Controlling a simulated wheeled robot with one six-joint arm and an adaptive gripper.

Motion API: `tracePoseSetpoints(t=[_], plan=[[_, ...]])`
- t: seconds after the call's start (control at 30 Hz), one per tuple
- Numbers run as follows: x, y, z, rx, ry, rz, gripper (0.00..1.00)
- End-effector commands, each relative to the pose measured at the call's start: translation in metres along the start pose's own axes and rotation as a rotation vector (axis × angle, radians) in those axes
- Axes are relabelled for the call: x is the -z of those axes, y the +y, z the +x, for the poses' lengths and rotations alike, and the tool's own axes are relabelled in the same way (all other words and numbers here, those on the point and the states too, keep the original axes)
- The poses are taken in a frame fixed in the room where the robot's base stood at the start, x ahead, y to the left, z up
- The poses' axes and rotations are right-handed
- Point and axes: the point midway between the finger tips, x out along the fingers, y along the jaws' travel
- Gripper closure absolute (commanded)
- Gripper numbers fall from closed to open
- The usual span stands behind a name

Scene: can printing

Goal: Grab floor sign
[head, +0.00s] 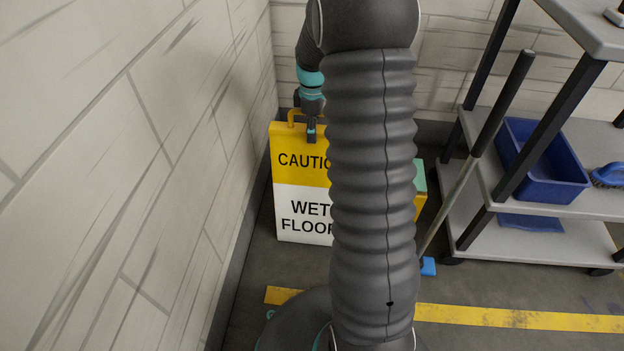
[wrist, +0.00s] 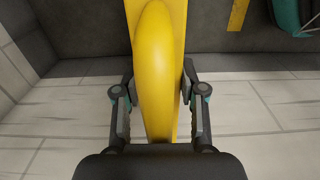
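The floor sign (head: 300,192) stands upright near the left wall in the head view, yellow on top and white below, with "CAUTION WET FLOOR" lettering. Its right part is hidden behind my arm. A yellow handle (head: 293,114) rises from its top edge. My gripper (head: 311,138) is at the sign's top, just right of that handle. In the wrist view, the yellow sign (wrist: 158,60) fills the middle, and my open gripper (wrist: 158,78) has one finger on each side of it. Small gaps show beside the near part; contact at the fingertips is unclear.
A grey shelf cart (head: 545,241) with a blue bin (head: 540,165) and a brush (head: 608,175) stands at the right. A long-handled tool (head: 460,190) leans before it. The brick wall (head: 130,170) is close on the left. A yellow line (head: 520,318) crosses the floor.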

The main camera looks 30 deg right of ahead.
Motion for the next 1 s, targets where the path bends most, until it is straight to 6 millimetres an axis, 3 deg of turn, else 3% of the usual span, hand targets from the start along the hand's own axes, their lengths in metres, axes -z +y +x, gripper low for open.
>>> tracePoseSetpoints(t=[0.07,0.47,1.0], plan=[[0.000,0.000,0.000,0.000,0.000,0.000,1.00],[0.000,0.001,-0.005,-0.003,0.001,0.000,1.00],[0.000,0.001,-0.086,-0.005,0.001,0.000,1.00]])
